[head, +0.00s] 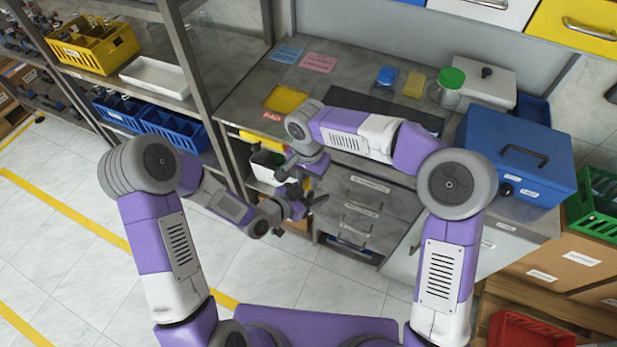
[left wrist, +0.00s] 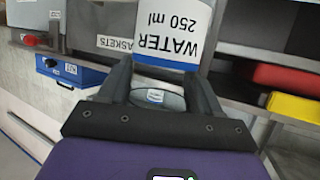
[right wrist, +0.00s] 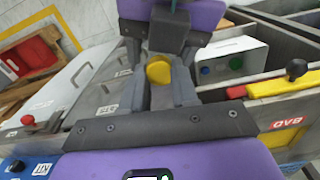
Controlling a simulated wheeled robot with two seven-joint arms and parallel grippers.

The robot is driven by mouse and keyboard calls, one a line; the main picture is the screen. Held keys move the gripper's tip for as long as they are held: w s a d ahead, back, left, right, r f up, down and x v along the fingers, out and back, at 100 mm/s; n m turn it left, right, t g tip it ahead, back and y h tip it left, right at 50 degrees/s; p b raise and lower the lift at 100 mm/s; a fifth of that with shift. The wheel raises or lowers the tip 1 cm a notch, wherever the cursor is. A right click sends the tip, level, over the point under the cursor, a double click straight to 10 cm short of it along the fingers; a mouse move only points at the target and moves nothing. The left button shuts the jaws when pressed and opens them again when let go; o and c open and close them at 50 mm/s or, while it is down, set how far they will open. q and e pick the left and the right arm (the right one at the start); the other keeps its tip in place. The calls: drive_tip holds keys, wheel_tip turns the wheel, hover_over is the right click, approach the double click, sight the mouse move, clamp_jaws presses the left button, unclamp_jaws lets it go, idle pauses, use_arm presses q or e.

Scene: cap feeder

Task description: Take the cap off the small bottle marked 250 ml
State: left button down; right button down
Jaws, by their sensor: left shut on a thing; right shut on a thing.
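The bottle (left wrist: 172,25) has a white label reading "WATER 250 ml", upside down in the left wrist view. My left gripper (left wrist: 160,74) is shut on it; its two fingers reach up to the label's lower edge. My right gripper (right wrist: 160,62) is shut on a round yellow cap (right wrist: 158,72) between its fingers. The dark body and purple wrist of the left gripper are just beyond it. I cannot tell whether the cap is still on the bottle. In the head view, the left gripper (head: 296,207) and right gripper (head: 290,172) nearly meet, and they hide the bottle.
The bench (head: 235,85) behind carries a yellow plate (head: 286,98), a green-lidded jar (head: 449,88) and a blue box (head: 517,155). A white bin (right wrist: 234,62) with blue and green round spots is close by the right gripper. Drawers stand below the bench. The floor at left is clear.

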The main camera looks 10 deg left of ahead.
drive_tip(key=c, duration=0.9)
unclamp_jaws()
drive_tip(key=shift+o, duration=0.2)
drive_tip(key=shift+r, duration=0.1)
wheel_tip(320, 180, up, 4)
drive_tip(key=shift+r, duration=0.15)
wheel_tip(320, 180, up, 3)
drive_tip(key=m, duration=0.3)
drive_tip(key=shift+r, duration=0.1)
drive_tip(key=shift+f, duration=3.9)
drive_tip(key=shift+c, duration=0.5)
clamp_jaws()
